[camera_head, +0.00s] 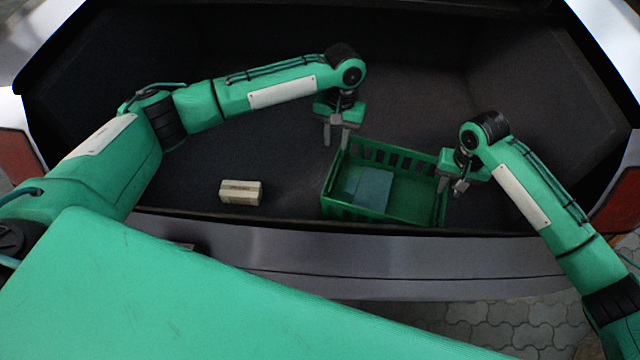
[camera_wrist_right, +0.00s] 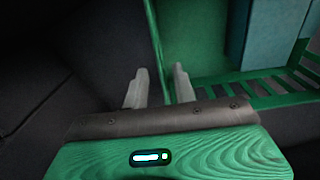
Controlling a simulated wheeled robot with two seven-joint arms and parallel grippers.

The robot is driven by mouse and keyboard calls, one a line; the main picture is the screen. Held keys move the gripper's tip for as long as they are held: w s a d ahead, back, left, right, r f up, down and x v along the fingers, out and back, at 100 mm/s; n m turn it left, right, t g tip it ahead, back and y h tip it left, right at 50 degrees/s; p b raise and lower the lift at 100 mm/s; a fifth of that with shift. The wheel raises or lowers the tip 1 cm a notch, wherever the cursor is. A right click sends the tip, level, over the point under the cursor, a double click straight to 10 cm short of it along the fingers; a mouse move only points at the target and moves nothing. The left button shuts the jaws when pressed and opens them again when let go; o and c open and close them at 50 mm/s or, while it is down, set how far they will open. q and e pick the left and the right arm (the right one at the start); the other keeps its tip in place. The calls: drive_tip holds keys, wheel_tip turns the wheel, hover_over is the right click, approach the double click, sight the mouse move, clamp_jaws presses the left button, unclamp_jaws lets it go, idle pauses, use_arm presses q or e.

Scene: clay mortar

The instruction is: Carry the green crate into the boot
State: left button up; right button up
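The green crate (camera_head: 385,215) stands upright on the dark floor of the boot, near its front sill. A blue-green block-like item (camera_head: 372,187) lies inside it. My left gripper (camera_head: 337,137) is at the crate's back left corner, with its fingers apart; whether they touch the rim is unclear. My right gripper (camera_head: 452,187) is at the crate's right side. In the right wrist view its two fingers (camera_wrist_right: 160,88) are apart, one on each side of the crate wall (camera_wrist_right: 158,50), with visible gaps.
A small beige box (camera_head: 240,192) lies on the boot floor left of the crate. The boot sill (camera_head: 300,250) runs along the front, with the boot's dark side wall (camera_head: 540,90) on the right. The floor between box and crate is clear.

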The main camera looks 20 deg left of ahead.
drive_tip(key=shift+r, duration=1.8)
